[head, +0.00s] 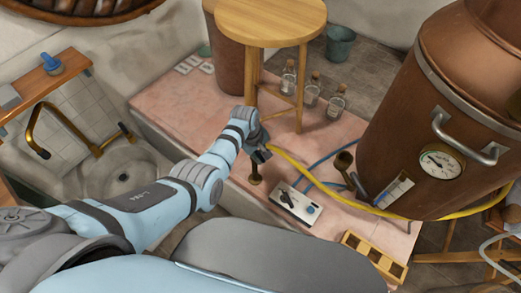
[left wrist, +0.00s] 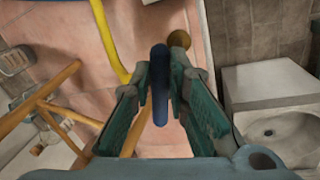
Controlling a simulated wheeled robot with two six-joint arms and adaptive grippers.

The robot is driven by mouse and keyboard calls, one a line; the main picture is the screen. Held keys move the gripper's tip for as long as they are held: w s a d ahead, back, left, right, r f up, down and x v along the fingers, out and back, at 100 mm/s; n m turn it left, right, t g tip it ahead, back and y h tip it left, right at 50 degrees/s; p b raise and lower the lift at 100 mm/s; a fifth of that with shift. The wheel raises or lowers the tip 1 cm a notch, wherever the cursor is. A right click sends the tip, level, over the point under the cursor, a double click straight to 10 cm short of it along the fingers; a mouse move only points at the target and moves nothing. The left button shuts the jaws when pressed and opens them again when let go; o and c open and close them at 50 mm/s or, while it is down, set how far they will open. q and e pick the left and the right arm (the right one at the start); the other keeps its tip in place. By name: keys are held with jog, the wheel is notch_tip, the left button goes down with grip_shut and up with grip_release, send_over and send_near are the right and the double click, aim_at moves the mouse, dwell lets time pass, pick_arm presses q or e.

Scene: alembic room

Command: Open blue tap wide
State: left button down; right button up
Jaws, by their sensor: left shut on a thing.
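The blue tap shows in the left wrist view as a long dark blue lever (left wrist: 160,105) standing between my fingers. A round brass end (left wrist: 179,40) shows just beyond it. My left gripper (head: 260,153) is shut on the blue lever, with a finger pad on each side, as the left wrist view (left wrist: 161,88) shows. In the head view the gripper hides most of the lever, and a dark brass stem (head: 255,172) shows below it. How far the tap is turned cannot be told. My right gripper is not in view.
A white switch box (head: 295,203) lies close by on the pink platform (head: 190,100). A wooden stool (head: 270,22) and several glass bottles (head: 311,90) stand behind. A sink (head: 125,170) is left.

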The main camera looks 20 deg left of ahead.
pick_arm(q)
jog(key=shift+s+a+m+g+h+b, duration=0.15)
jog(key=shift+a+m+g+b, duration=0.4)
jog(key=shift+m, duration=1.6)
jog(key=shift+s+a+m+g+h+b, duration=0.15)
jog(key=shift+a+m+b, duration=0.45)
jog(key=shift+m, duration=1.5)
jog(key=shift+s+a+m+g+h+b, duration=0.15)
jog(key=shift+a+m+g+b, duration=0.45)
jog(key=shift+m, duration=1.55)
jog(key=shift+a+p, duration=0.25)
jog(key=shift+p, duration=0.05)
jog(key=c, duration=1.6)
grip_release()
jog(key=shift+o, duration=0.2)
jog(key=shift+w+r, duration=0.1)
